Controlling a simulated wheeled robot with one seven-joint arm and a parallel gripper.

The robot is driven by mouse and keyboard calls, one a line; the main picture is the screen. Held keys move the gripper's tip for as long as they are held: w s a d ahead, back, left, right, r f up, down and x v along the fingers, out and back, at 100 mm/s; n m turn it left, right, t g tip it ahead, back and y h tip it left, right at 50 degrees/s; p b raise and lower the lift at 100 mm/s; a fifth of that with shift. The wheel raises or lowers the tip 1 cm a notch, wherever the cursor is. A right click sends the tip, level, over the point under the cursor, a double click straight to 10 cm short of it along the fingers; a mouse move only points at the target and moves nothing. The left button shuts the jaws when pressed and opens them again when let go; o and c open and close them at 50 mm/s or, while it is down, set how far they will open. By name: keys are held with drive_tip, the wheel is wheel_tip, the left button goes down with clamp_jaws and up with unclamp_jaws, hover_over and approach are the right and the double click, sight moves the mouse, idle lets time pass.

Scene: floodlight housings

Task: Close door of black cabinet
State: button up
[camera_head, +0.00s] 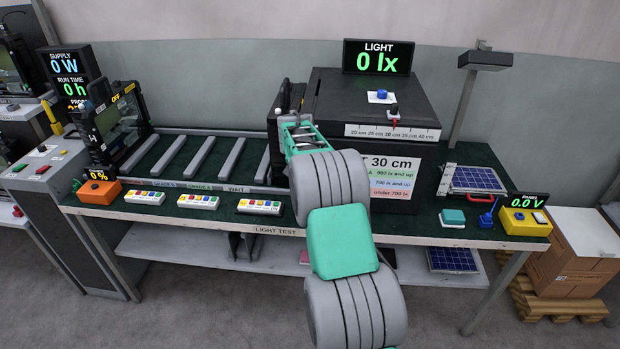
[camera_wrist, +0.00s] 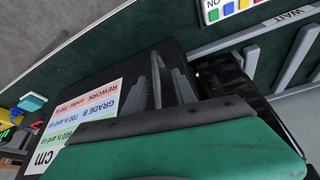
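The black cabinet (camera_head: 322,95) stands at the middle of the bench, with a ruler strip and a "30 cm" sign on its front. A dark upright part (camera_head: 287,98) stands at its left end beside the rollers; I cannot tell whether it is the door or a housing. My gripper (camera_head: 298,130) is at the cabinet's front left corner, and my arm hides part of the front. In the wrist view, a green part of my gripper lies before the cabinet's glossy black face (camera_wrist: 130,78) and its sign. The fingertips and any contact are unclear.
Button strips (camera_head: 260,206) line the front edge. A solar panel (camera_head: 475,179) and yellow meter (camera_head: 524,222) are at right.

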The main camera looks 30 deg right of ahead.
drive_tip(key=b+v, duration=0.1)
drive_tip(key=v, duration=0.7)
drive_tip(key=s+a+r+n+y, duration=0.3)
drive_tip(key=s+a+n, duration=0.4)
drive_tip(key=s+a, duration=1.35)
drive_tip(key=s+a+f+n, duration=0.3)
drive_tip(key=s+a, duration=0.3)
drive_tip(key=s, duration=0.3)
drive_tip(key=shift+f+y, duration=0.3)
drive_tip(key=shift+f, duration=0.4)
drive_tip(key=shift+s, duration=0.15)
